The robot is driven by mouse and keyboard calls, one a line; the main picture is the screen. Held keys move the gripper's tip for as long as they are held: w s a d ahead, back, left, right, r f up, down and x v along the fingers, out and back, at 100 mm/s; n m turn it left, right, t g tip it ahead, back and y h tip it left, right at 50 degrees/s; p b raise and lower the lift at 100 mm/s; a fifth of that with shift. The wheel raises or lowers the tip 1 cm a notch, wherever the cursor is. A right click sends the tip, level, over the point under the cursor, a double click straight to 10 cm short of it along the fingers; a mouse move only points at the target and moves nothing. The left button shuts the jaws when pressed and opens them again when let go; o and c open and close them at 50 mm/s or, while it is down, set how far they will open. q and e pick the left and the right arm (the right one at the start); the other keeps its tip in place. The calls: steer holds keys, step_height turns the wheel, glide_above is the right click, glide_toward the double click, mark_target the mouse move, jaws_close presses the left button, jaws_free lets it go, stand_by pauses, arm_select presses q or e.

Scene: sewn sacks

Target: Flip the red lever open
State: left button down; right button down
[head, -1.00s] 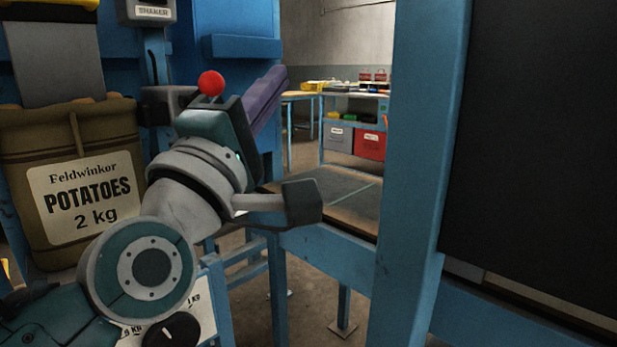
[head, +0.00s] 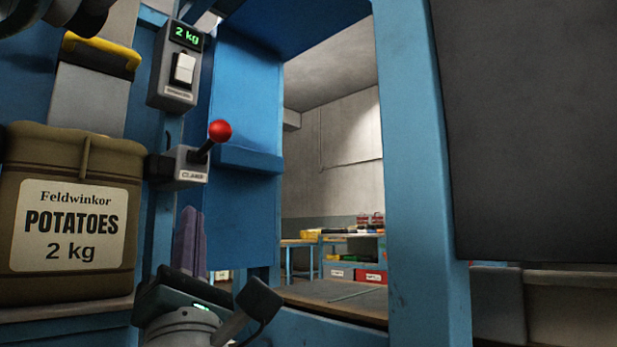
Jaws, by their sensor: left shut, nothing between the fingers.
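The red lever is a black stick with a red ball knob (head: 220,131). It stands up from a small grey box (head: 180,178) with a white label that seems to read CLAMP, and leans up and to the right. My left gripper (head: 190,212) points up below the box, with its purple fingers together and nothing between them. The fingertips show below the lever box, apart from the knob in the picture. My right gripper is not in view.
A grey control box (head: 174,97) with a white switch and a green 2 kg display is above the lever. Blue frame posts (head: 415,150) and a dark panel (head: 540,120) fill the right.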

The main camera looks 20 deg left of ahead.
arm_select(q)
glide_toward(211, 139)
steer(key=x, duration=0.3)
steer(key=f+x, duration=0.1)
steer(key=x, duration=0.1)
steer(key=shift+w+a+r, duration=0.25)
steer(key=shift+w+a, duration=0.05)
steer(key=shift+a, duration=0.25)
steer(key=shift+w+d+r, duration=0.15)
steer(key=shift+r, duration=0.25)
steer(key=shift+r, duration=0.1)
